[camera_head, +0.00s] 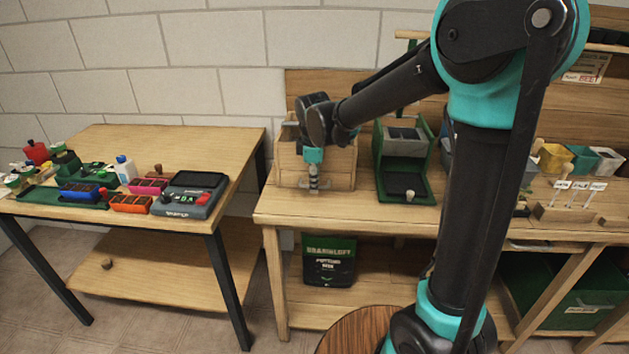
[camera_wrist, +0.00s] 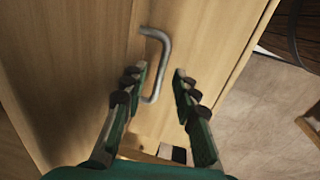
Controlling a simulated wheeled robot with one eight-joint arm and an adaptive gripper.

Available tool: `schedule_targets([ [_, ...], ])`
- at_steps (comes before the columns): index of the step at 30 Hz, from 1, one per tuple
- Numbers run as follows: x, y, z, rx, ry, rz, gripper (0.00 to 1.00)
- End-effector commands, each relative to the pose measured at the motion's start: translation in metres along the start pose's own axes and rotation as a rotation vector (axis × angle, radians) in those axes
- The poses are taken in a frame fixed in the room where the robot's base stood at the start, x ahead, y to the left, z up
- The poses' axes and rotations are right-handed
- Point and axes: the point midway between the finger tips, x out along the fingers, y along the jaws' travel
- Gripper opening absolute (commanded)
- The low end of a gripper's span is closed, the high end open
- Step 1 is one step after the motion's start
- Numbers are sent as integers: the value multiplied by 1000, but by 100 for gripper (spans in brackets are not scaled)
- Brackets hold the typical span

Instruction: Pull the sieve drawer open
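The sieve drawer appears to belong to the pale wooden box (camera_head: 343,168) at the left end of the bench in the head view. In the wrist view a bent grey metal handle (camera_wrist: 163,48) stands on a plain wooden front (camera_wrist: 208,42). My gripper (camera_wrist: 158,75) is open, with one finger on each side of the handle; the left finger is close to the handle's lower end. I cannot tell whether either finger touches it. In the head view my gripper (camera_head: 314,184) points down in front of the box and hides part of it.
A green-framed unit (camera_head: 421,167) stands right of the box. A side table (camera_head: 215,145) with coloured trays and a scale (camera_head: 190,195) stands left, across a narrow gap. A dark bag (camera_head: 328,260) sits on the shelf below. Small pots (camera_head: 555,158) and labels are further right.

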Motion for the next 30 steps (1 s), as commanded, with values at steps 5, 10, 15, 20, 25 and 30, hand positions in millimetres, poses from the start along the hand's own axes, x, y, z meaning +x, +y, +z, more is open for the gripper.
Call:
schedule_targets([
  [5, 0, 0, 0, 0, 0, 0, 20],
  [10, 0, 0, 0, 0, 0, 0, 0],
  [15, 0, 0, 0, 0, 0, 0, 0],
  [20, 0, 0, 0, 0, 0, 0, 0],
  [25, -2, -6, 0, -1, 0, 0, 0],
  [30, -8, -39, -2, -4, 1, -1, 0],
])
